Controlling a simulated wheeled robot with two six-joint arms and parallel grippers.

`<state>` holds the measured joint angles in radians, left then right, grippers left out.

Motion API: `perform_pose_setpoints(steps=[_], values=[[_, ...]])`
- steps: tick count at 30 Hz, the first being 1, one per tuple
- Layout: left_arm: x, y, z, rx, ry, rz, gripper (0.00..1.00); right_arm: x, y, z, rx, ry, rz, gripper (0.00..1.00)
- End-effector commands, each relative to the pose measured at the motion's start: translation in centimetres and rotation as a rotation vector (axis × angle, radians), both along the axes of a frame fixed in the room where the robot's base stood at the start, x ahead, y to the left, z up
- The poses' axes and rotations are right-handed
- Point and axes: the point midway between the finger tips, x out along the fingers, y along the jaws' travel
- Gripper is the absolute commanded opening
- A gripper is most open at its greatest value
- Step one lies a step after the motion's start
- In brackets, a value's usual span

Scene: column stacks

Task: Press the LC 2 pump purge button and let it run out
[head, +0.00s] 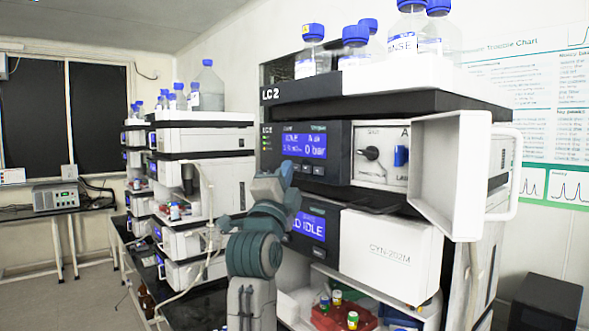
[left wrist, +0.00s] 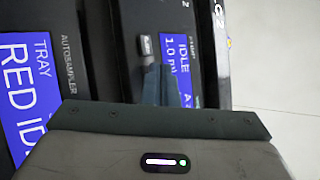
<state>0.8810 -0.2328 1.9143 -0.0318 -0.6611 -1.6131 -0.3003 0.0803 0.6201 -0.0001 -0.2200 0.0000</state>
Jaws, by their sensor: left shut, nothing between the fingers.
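The LC 2 stack (head: 290,92) stands at the right in the head view. Its pump display (head: 305,146) reads IDLE and 0 bar, with small buttons (head: 318,170) below it. My left gripper (head: 286,170) is shut and empty, close in front of the pump panel's lower left. In the left wrist view its fingers (left wrist: 164,72) overlap the pump display (left wrist: 183,78), and a grey button (left wrist: 145,46) shows beside them. I cannot tell whether the tips touch the panel. The purge label is not readable, and the gripper hides part of the button row. My right gripper is out of view.
Beside the display are a knob and a blue valve handle (head: 401,156), with a white door (head: 447,175) swung open. The autosampler display (head: 308,226) lies below. Bottles (head: 411,40) with blue caps stand on top. Another stack (head: 200,140) stands at left.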

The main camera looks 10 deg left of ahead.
Motion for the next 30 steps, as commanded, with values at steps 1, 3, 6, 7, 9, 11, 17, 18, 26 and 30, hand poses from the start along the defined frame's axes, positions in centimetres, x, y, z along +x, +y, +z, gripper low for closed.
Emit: perform_pose_setpoints(steps=[1,3,6,7,9,11,17,18,26,30], values=[[0.1,0.0,0.0,0.000,0.000,0.000,0.00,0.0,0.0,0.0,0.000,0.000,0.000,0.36],[0.1,-0.1,0.0,0.000,0.000,0.000,0.00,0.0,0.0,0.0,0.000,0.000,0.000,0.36],[0.2,-0.2,0.0,0.000,0.000,0.000,0.00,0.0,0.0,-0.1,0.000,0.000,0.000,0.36],[0.2,-0.2,0.0,0.000,0.000,0.000,0.00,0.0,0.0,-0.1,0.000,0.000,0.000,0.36],[0.3,-0.3,0.0,0.000,0.000,0.000,0.00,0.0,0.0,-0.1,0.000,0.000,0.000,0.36],[0.3,-0.3,0.0,0.000,0.000,0.000,0.00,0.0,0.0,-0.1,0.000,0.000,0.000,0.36],[0.3,-0.3,0.0,0.000,0.000,0.000,0.00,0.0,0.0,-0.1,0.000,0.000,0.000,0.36],[0.3,-0.2,0.0,0.000,0.000,0.000,0.00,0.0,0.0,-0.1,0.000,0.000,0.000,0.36],[-0.4,0.4,-0.1,0.000,0.000,0.001,0.00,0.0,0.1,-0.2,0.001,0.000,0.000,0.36],[-0.9,0.8,-0.1,0.001,0.000,0.001,0.00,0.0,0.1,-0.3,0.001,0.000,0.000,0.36]])
